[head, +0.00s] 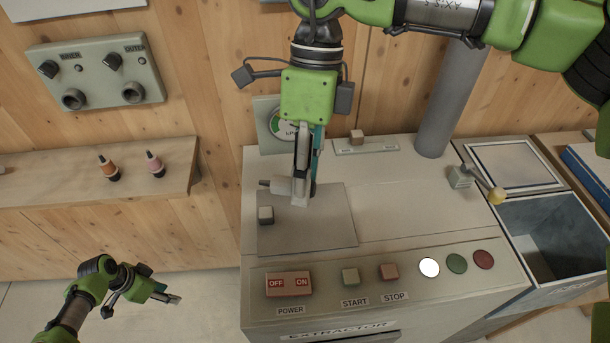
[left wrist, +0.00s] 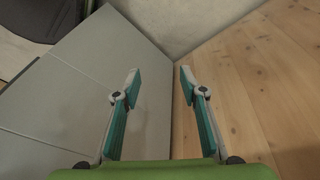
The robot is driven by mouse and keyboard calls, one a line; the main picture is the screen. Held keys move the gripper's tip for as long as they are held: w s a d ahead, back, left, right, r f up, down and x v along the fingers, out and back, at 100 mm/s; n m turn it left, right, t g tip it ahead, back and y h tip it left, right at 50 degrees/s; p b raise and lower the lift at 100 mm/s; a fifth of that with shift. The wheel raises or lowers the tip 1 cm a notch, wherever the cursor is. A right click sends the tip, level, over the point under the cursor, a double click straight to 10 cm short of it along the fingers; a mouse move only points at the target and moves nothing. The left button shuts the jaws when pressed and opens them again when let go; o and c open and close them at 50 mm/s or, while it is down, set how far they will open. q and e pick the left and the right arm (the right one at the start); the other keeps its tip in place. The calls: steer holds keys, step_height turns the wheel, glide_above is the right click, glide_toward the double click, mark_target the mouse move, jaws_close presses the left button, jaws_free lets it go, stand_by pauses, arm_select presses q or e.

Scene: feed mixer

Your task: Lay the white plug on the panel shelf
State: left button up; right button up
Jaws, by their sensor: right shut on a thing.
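The white plug (head: 280,186) is a light cylinder with a darker tip pointing left. My right gripper (head: 302,190) reaches down from the top and is shut on it, just over the grey plate on the extractor machine's top. Whether the plug touches the plate is hard to tell. The panel shelf (head: 55,197) is the wooden ledge on the left, under the grey wall panel (head: 97,73) with two knobs and two round sockets. My left gripper (head: 174,298) is low over the floor at the lower left; in the left wrist view its fingers (left wrist: 158,85) are open and empty.
A gauge (head: 274,122) and a grey pipe (head: 448,105) stand behind.

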arm_select(q)
steer(key=s+d+f+n+g+y, duration=0.1)
steer(key=s+d+f+n, duration=0.1)
steer(key=s+f, duration=0.65)
steer(key=s+d+f+n+y, duration=0.1)
steer(key=s+d+f+y, duration=0.15)
steer(key=s+f, duration=0.6)
steer(key=s+d+f, duration=0.2)
steer(key=s+d, duration=0.4)
steer(key=s, duration=0.1)
steer(key=s+d+f+n, duration=0.1)
steer(key=s+d+f, duration=0.1)
steer(key=s+d, duration=0.4)
steer(key=shift+s+d+f+h, duration=0.35)
steer(key=shift+s+h, duration=0.1)
steer(key=shift+s, duration=0.75)
arm_select(e)
steer(key=s+d+f+n+t+h, duration=0.1)
steer(key=d+f+n+h, duration=0.1)
steer(key=d+f+n, duration=0.3)
steer(key=s+d+f+n+t+h, duration=0.2)
steer(key=d+f+n, duration=0.4)
steer(key=d+n, duration=0.8)
steer(key=shift+s+n, duration=0.25)
steer(key=shift+n, duration=0.65)
arm_select(q)
steer(key=shift+a, duration=0.1)
arm_select(e)
steer(key=shift+s+a+f, duration=0.15)
